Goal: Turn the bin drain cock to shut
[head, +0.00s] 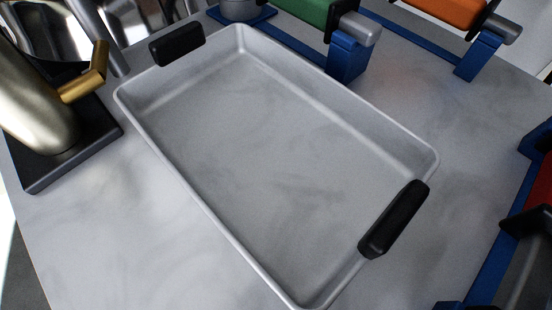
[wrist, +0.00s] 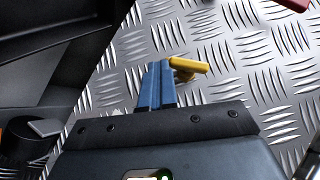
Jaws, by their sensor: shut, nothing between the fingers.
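My gripper (wrist: 160,68) shows in the wrist view with its two blue fingers together and nothing between them. A yellow cock handle (wrist: 190,66) lies just right of the fingertips, in front of a diamond-plate metal surface. Its stubby lower part is partly visible beside the fingers; I cannot tell whether they touch it. The handle points to the right in this view. My gripper is not clearly seen in the head view, and I cannot make out this yellow cock there.
In the head view, an empty metal tray (head: 240,160) with black handles fills the grey table. A metallic vessel (head: 30,105) with a brass lever (head: 86,80) stands left. Green (head: 301,14), orange (head: 455,10) and red (head: 540,192) tanks on blue stands line the back and right.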

